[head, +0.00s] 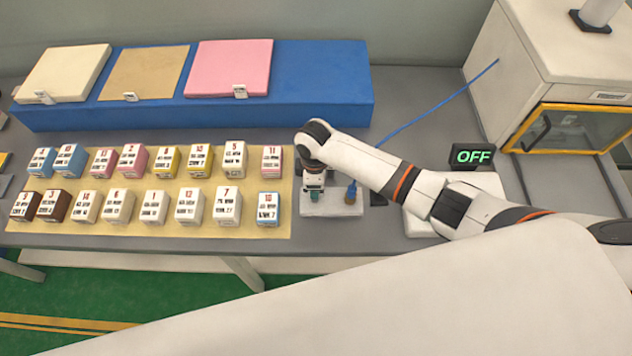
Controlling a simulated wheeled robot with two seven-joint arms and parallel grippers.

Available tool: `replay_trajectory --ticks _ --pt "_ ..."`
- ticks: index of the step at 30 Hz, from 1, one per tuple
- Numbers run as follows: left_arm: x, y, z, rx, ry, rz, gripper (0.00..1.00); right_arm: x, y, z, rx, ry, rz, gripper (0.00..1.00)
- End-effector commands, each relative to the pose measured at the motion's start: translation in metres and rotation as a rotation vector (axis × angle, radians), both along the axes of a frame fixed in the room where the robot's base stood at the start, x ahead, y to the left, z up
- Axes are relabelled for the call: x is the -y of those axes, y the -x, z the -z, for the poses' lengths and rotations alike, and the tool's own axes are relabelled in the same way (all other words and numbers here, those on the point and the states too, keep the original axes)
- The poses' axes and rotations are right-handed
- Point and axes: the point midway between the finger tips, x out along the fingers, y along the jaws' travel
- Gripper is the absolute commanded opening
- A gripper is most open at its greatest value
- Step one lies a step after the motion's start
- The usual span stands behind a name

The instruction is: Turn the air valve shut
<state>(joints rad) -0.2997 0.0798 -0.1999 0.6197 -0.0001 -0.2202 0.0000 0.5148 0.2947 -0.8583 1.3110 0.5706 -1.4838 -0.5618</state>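A small light-grey block (338,207) sits near the table's front edge, and a blue upright fitting (351,193) stands on its right part. I cannot tell for sure which part of it is the valve handle. My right arm comes in from the right, and my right gripper (313,192) points down at the left part of the block. A greenish part shows at the fingertips. The wrist hides most of the fingers, so whether they are open or closed is unclear. My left gripper is out of view.
A display (472,157) reads OFF in green. A blue hose (437,105) runs toward a white machine (560,60) with a yellow-framed window. Numbered boxes stand on a tan mat (270,222) to the left. A blue platform (320,85) carries three pads.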

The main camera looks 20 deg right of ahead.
Motion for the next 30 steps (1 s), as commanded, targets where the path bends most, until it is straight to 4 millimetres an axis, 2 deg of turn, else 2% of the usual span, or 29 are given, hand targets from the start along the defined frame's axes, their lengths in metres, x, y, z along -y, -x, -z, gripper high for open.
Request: replay_trajectory --ticks 20,21,24,25,30 --pt "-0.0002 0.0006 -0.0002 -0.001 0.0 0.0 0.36 -0.0012 -0.0021 -0.0018 0.005 -0.002 -0.068 0.18" --pt "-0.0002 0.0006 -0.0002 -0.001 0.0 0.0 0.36 -0.0011 -0.0021 -0.0018 0.005 -0.002 -0.068 0.42" --pt "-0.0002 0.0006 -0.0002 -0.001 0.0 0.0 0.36 -0.001 -0.0019 -0.0016 0.004 -0.001 -0.067 0.59" --pt "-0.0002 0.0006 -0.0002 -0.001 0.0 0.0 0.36 -0.0011 -0.0018 -0.0015 0.003 -0.001 -0.067 0.63" --pt "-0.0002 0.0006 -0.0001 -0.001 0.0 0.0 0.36 -0.001 -0.0012 -0.0008 0.002 0.0 -0.066 0.63"
